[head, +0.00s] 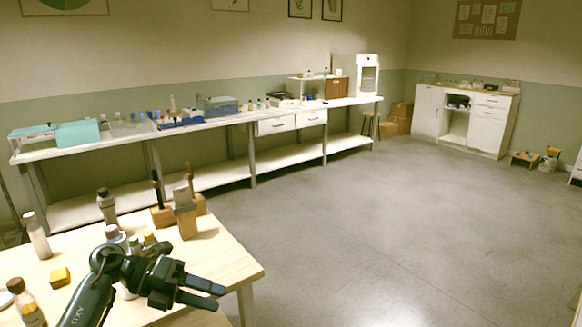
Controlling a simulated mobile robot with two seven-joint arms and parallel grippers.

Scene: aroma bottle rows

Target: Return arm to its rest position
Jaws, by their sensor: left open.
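My left gripper (211,294) is in the head view at the lower left, above the right part of the near wooden table. Its two dark fingers are apart and point to the right, with nothing between them. My left arm comes in from the bottom left and hides part of the table and some bottles behind it. Small capped bottles (116,237) show just behind the arm, partly covered. My right gripper is not in view.
The near table (225,252) also holds a wooden rack (187,219), a grey bottle (107,207), a white bottle (38,236), an amber bottle (27,303) and a yellow block (61,277). A long bench (232,119) lines the wall.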

